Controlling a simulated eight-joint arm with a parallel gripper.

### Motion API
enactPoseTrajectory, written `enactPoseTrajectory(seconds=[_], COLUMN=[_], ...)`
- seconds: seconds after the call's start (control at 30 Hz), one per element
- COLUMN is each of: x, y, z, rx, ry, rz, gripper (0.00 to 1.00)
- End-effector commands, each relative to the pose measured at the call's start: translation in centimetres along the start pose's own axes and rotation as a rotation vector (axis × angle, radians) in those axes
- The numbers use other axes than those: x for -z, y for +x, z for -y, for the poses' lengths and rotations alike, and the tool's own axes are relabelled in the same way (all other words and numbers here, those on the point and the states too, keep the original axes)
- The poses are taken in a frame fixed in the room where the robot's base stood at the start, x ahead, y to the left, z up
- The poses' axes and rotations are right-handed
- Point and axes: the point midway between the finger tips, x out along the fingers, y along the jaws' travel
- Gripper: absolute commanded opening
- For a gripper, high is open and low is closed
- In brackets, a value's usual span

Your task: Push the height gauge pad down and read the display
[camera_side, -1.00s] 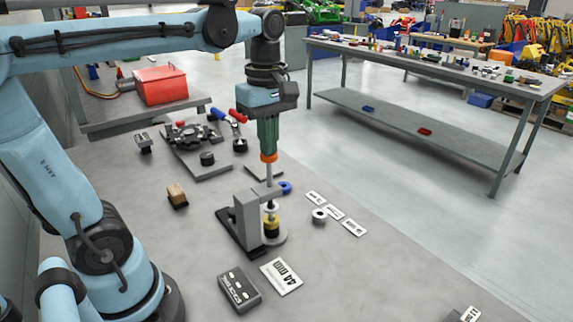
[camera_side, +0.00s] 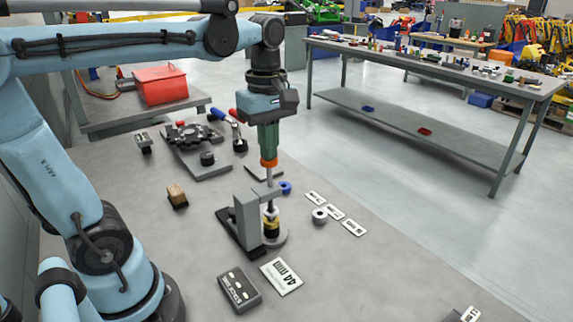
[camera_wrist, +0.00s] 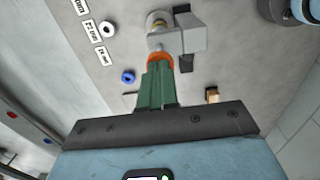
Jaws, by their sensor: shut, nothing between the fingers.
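The height gauge (camera_side: 249,220) has a grey post and arm on a dark base, with a thin vertical rod through the arm. Its pale pad (camera_side: 271,210) sits just above or on a brass-coloured piece (camera_side: 272,227) over a round grey disc; I cannot tell if they touch. My gripper (camera_side: 268,162), green with orange tips, is shut and empty, pointing down at the rod's top and seemingly touching it. In the wrist view my gripper (camera_wrist: 160,57) hides part of the gauge (camera_wrist: 190,35). A white card (camera_side: 282,276) reads "44 mm"; no numeric display is legible.
A dark grey box (camera_side: 239,289) lies beside the card. A wooden block (camera_side: 177,195) lies left. The bench's front right is mostly clear.

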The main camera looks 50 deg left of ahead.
Motion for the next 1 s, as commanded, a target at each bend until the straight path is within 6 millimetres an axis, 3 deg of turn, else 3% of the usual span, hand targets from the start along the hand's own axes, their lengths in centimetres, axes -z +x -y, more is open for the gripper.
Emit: enactPoseTrajectory(seconds=[1.0], x=[0.0], y=[1.2], z=[0.0], rx=[0.000], ry=[0.000], rz=[0.000], gripper=[0.00])
